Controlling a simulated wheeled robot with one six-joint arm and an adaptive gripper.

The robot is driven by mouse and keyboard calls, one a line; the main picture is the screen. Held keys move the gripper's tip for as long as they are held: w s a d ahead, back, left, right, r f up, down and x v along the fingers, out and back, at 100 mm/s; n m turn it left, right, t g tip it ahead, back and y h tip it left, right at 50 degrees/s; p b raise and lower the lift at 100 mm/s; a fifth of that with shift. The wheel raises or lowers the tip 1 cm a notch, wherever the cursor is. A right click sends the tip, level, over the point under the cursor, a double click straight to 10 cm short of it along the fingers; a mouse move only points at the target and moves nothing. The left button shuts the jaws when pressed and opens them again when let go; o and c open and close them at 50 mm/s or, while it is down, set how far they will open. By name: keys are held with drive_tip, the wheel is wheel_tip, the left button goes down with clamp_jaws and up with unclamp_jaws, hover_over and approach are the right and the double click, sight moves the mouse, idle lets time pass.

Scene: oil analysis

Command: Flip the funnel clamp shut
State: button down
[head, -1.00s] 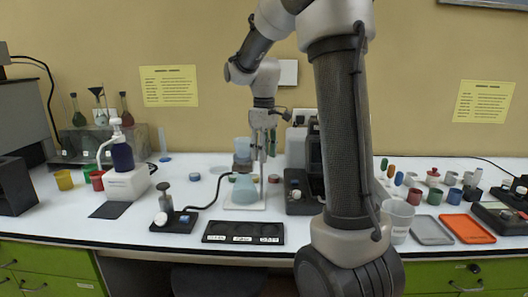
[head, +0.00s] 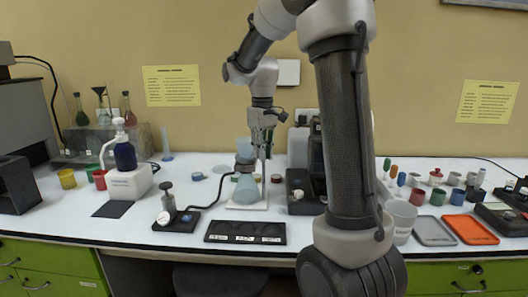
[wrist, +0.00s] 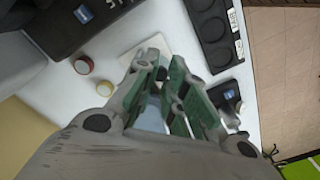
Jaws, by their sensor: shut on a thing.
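The filter assembly stands in the middle of the bench, with a pale blue funnel cup (head: 244,148) above a pale blue conical flask (head: 246,188) on a white base (head: 247,205). My gripper (head: 263,150) points down right beside the funnel cup, against the upper part of the stand. In the wrist view its green-padded fingers (wrist: 168,88) are close together, shut on a small part. I take this to be the funnel clamp, which the fingers largely hide. How far the clamp is turned cannot be told. The white base (wrist: 150,52) shows past the fingers.
A black tray (head: 245,238) lies in front of the flask, and a black machine (head: 300,192) stands close on the right. A bottle dispenser (head: 125,155) and a small black device (head: 175,220) stand to the left. Small round caps lie behind the flask.

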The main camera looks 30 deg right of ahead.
drive_tip(key=c, duration=1.4)
unclamp_jaws()
wheel_tip(320, 180, up, 12)
